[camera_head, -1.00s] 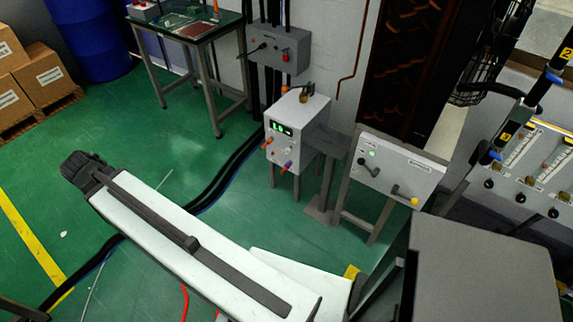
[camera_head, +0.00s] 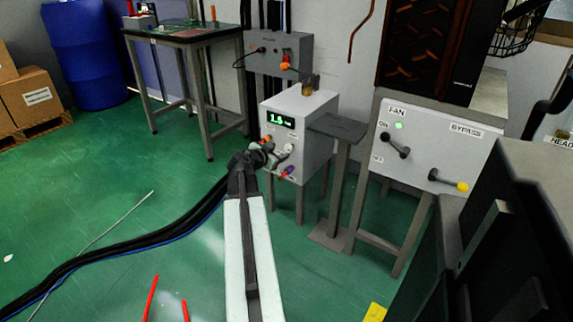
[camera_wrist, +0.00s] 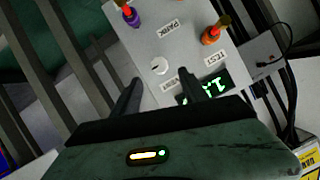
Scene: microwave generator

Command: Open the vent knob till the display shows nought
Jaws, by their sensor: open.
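A light grey box (camera_head: 315,112) on legs has a green-lit display (camera_head: 281,119) reading about 1.6. In the wrist view the display (camera_wrist: 208,86) is upside down and partly covered by a finger. A small white round knob (camera_wrist: 158,67) sits on the panel, with a partly hidden label beside it that may read VENT. An orange-tipped plug or knob (camera_wrist: 212,36) is by the TEST label, and a purple one (camera_wrist: 130,16) is by another label. My gripper (camera_wrist: 160,78) is open, its fingers pointing at the panel either side of the white knob, not visibly touching it. In the head view my gripper (camera_head: 265,157) hides part of the panel.
A FAN and BYPASS panel (camera_head: 433,150) with two levers stands to the right. A grey post with a flat top (camera_head: 340,128) is beside the box. A workbench (camera_head: 185,35) stands behind left. Black cables (camera_head: 110,255) cross the green floor.

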